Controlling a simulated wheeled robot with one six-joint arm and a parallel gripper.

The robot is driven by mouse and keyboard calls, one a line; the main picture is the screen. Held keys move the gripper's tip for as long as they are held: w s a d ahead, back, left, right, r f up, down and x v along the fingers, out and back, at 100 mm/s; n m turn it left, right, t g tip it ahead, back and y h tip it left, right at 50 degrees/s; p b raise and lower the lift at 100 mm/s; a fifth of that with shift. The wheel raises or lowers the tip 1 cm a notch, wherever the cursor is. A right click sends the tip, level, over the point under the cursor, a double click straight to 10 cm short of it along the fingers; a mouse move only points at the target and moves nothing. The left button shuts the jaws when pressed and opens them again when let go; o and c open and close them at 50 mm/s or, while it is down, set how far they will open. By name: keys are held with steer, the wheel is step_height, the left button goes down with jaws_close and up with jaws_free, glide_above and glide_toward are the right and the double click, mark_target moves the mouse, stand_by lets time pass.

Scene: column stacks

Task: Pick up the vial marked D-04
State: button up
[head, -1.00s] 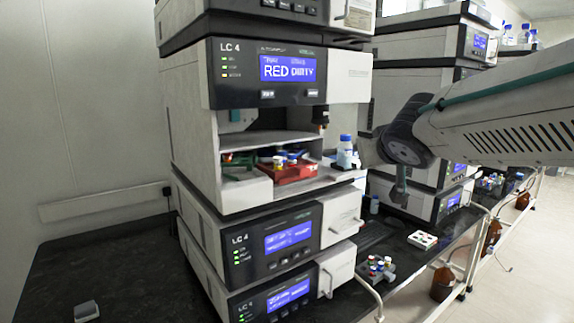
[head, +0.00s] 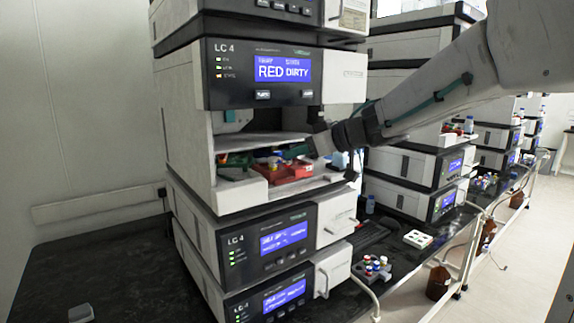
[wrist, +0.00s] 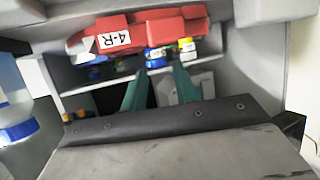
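No D-04 marking is readable on any vial. In the wrist view a blue-capped vial (wrist: 155,58) and a yellow-capped vial (wrist: 187,47) stand by a red rack (wrist: 170,30) labelled 4-R. My gripper (wrist: 160,78) shows two green fingers, apart with nothing visible between them, pointing at these vials and short of them. In the head view the red rack (head: 290,176) sits in the open bay of the LC 4 unit (head: 212,165), with small vials (head: 275,160) in it. My wrist is at the bay's right opening, partly hiding the inside.
The unit's display (head: 284,69) reads RED DIRTY. The bay has a ceiling and side walls around the rack. A grey vial rack (head: 372,270) and a white tray (head: 418,239) lie on the dark bench.

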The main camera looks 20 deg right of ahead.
mark_target(287, 164)
steer(key=x, duration=0.4)
steer(key=shift+f, duration=0.25)
steer(key=c, duration=0.5)
